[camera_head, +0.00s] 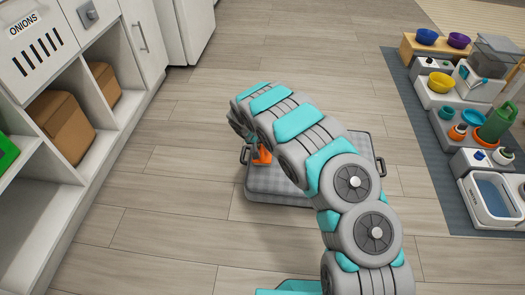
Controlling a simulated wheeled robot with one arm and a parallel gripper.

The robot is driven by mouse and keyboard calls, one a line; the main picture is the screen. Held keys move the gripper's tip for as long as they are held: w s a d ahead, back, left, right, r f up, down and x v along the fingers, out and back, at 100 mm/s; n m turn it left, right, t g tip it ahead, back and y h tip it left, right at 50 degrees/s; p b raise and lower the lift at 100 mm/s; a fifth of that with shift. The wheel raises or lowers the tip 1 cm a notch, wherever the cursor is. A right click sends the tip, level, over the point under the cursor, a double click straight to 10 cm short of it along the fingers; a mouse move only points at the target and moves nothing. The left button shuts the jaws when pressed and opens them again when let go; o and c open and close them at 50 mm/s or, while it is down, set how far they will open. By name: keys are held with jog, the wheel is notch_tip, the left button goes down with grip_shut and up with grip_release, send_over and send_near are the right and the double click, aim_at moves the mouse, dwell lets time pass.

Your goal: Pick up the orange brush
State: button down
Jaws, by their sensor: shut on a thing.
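The orange brush (262,156) shows as a small orange patch at the end of my arm, over the left back part of a grey checked pad. My gripper (251,143) is largely hidden behind my own arm links, and it is shut on the brush. Most of the brush is hidden by the arm too. I cannot tell whether the brush touches the pad or hangs just above it.
The grey pad (285,187) with dark side handles lies on the wooden floor. White shelves (40,172) with brown boxes (62,125) stand at left. At right, a dark mat (424,140) carries bowls, a green watering can (497,122) and a basin (490,197). Floor between is clear.

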jog(key=shift+r, duration=0.15)
jog(key=shift+r, duration=0.55)
notch_tip(320, 180, up, 2)
jog(key=shift+r, duration=0.15)
jog(key=s+d+r, duration=0.1)
jog(key=s+d, duration=0.1)
jog(key=s, duration=1.4)
jog(key=shift+r, duration=0.2)
jog(key=c, duration=1.3)
grip_release()
grip_shut()
